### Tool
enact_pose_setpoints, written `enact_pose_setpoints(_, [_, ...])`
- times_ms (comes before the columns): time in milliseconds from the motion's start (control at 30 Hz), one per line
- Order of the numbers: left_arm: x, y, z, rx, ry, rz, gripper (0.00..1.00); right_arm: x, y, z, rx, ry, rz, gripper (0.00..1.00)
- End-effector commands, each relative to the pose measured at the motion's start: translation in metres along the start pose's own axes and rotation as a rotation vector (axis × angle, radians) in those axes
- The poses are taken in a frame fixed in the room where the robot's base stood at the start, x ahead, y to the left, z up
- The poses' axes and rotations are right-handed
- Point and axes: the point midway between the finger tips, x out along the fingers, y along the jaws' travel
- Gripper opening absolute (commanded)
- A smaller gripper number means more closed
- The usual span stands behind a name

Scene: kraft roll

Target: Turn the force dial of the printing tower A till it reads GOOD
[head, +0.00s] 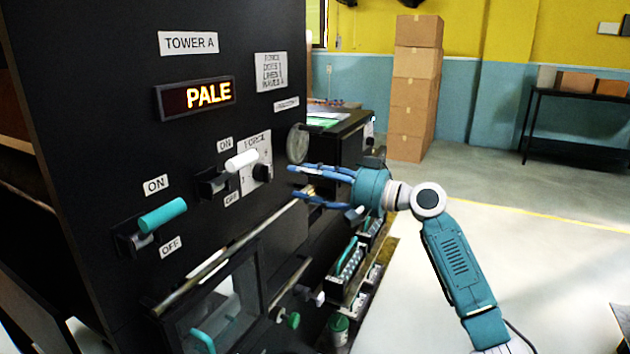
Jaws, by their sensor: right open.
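The printing tower A (95,90) is a tall black panel on the left. Its display (195,97) reads PALE in orange letters. The force dial (262,172) is a small dark knob on a white plate marked FORCE, partly covered by a white-handled lever (241,161). My right gripper (291,181) is open and empty, its blue fingers pointing left toward the dial. In the picture a gap shows between the fingertips and the dial. My left gripper is not in view.
A teal-handled lever (162,215) sticks out at lower left between ON and OFF labels. A rail and a framed window (215,310) lie below. A round disc (297,143) is just above my right fingers.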

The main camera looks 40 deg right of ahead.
Motion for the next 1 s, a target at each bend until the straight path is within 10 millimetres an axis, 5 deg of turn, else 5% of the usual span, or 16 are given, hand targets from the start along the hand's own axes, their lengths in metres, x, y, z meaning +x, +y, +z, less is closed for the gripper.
enact_pose_setpoints(233, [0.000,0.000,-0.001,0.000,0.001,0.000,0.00,-0.024,0.000,0.000,0.001,-0.001,-0.001,0.53])
enact_pose_setpoints(833, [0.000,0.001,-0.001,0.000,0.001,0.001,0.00,-0.025,0.001,0.000,0.001,0.000,0.000,0.53])
enact_pose_setpoints(1000, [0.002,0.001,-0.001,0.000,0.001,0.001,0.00,-0.019,0.043,0.019,0.034,-0.003,0.070,0.53])
